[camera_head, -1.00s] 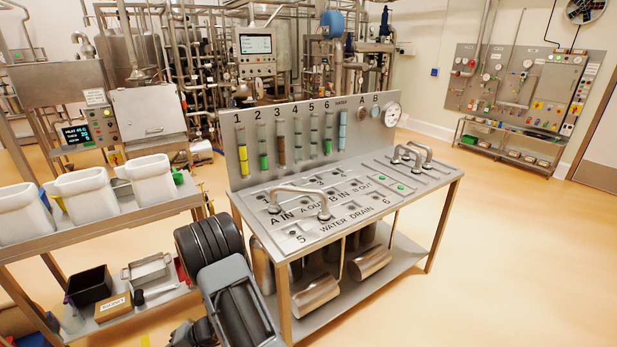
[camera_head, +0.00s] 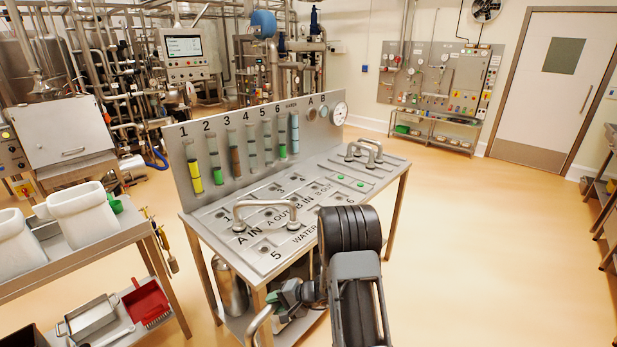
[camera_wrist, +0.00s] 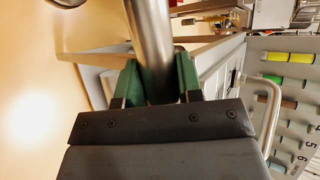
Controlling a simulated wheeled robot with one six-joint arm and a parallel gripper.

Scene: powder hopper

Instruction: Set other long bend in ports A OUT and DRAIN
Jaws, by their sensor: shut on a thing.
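My gripper (camera_head: 274,301) is low at the near front edge of the bench panel, left of my arm. Its green fingers are shut on a steel bend (camera_head: 259,323), whose curved tube hangs out beyond the bench edge. In the wrist view the bend's tube (camera_wrist: 151,40) runs between the green fingers (camera_wrist: 157,82). The DRAIN port is hidden behind my arm. Another bend (camera_head: 265,204) spans from A IN toward B IN.
More bends (camera_head: 364,151) stand in the rack at the panel's far right end. An upright board with coloured tubes (camera_head: 255,145) closes the bench's back. A side table with white bins (camera_head: 88,213) is at left. Open floor (camera_head: 470,240) lies right.

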